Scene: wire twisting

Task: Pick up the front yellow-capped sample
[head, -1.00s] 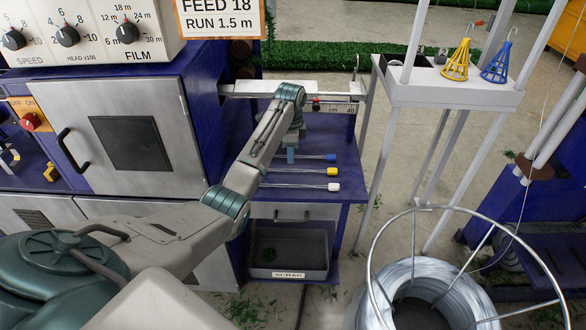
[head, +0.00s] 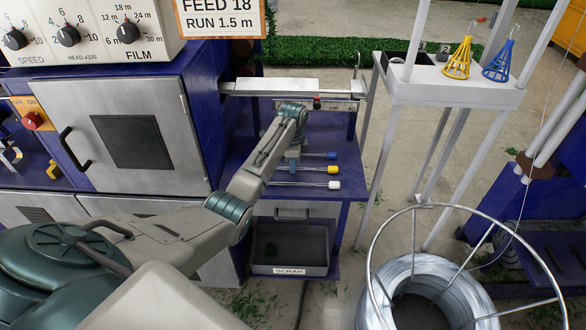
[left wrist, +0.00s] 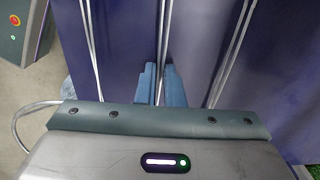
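The yellow-capped sample (head: 333,170) is a thin twisted-wire rod on the blue bench, in the middle of three, its cap pointing right. My left gripper (head: 293,166) comes down from above over the rods, left of the yellow cap. In the left wrist view, its two blue fingers (left wrist: 160,83) stand a narrow gap apart, one on each side of the middle rod (left wrist: 163,35). They look open; contact with the rod cannot be made out. The cap is out of that view. My right gripper is not in view.
A blue-capped sample (head: 332,155) lies behind and a white-capped one (head: 333,185) in front, both close by. A scrap bin (head: 290,269) sits below the bench. A white stand (head: 455,88) with yellow and blue cages and a wire coil (head: 398,275) are to the right.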

